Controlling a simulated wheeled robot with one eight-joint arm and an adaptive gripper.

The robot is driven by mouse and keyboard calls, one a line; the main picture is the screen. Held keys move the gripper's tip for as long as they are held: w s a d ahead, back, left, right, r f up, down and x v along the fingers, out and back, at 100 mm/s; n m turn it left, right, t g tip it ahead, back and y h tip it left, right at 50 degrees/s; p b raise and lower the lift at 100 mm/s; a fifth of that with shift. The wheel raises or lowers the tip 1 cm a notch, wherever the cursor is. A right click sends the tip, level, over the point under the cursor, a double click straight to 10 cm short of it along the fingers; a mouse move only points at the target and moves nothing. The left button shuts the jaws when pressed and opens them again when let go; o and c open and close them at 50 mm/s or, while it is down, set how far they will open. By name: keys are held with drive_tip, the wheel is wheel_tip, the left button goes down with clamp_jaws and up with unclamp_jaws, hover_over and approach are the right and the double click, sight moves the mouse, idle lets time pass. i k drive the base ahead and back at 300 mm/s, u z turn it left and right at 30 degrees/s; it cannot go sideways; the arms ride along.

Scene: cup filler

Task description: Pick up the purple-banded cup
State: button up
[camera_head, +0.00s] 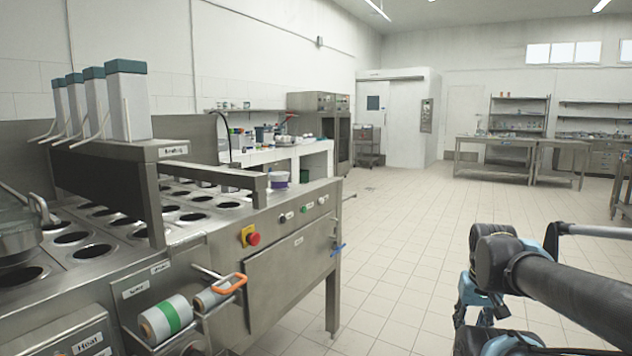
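A small white cup with a purple band (279,180) sits at the far right end of the steel filling machine (290,262), near its back corner. It looks upright, and it is small in the picture. My arm (570,290) shows at the lower right, well to the right of the machine and apart from the cup. Its dark links and light blue joint parts fold downward there. I cannot make out gripper fingers among them, and nothing is seen held.
The machine top has several round holes (192,217) and a raised steel bridge (110,185). A cluttered counter (300,150) stands behind. The tiled floor (400,240) is clear.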

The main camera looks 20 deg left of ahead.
sight(278, 182)
drive_tip(key=i, duration=1.15)
drive_tip(key=u, duration=0.55)
drive_tip(key=i, duration=0.65)
drive_tip(key=u, duration=0.25)
